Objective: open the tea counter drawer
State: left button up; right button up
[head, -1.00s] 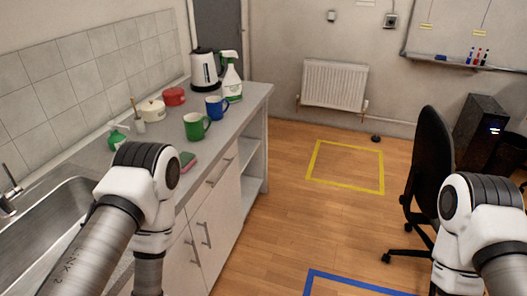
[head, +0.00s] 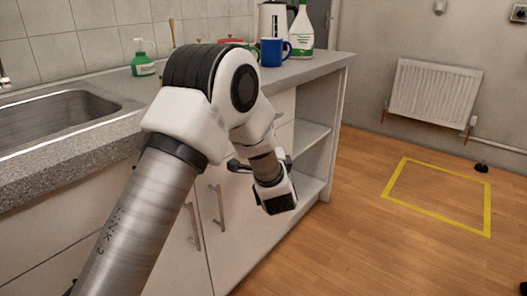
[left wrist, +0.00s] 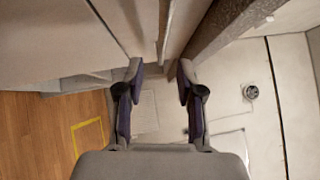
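The tea counter drawer (head: 284,106) is the white front just under the grey worktop; it looks closed in the head view, and my left arm covers much of it. My left gripper (head: 238,165) is at the counter front, near the drawer. In the left wrist view the gripper (left wrist: 160,72) is open, with its two fingers apart. A thin pale bar, seemingly the drawer handle (left wrist: 163,45), shows in line with the gap between the fingertips. I cannot tell whether it touches a finger. My right gripper is out of view.
Two door handles (head: 218,206) stand upright on the cabinet below. The worktop (head: 322,66) holds a blue mug (head: 270,53), a spray bottle (head: 301,32), a kettle and a green soap bottle (head: 143,66).

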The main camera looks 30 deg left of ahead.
pick_arm(q)
jog(key=b+x, duration=0.1)
jog(key=x, duration=0.6)
jog(key=shift+w+a+r, duration=0.15)
jog(key=shift+w+a, duration=0.05)
jog(key=shift+a, duration=0.05)
grip_shut()
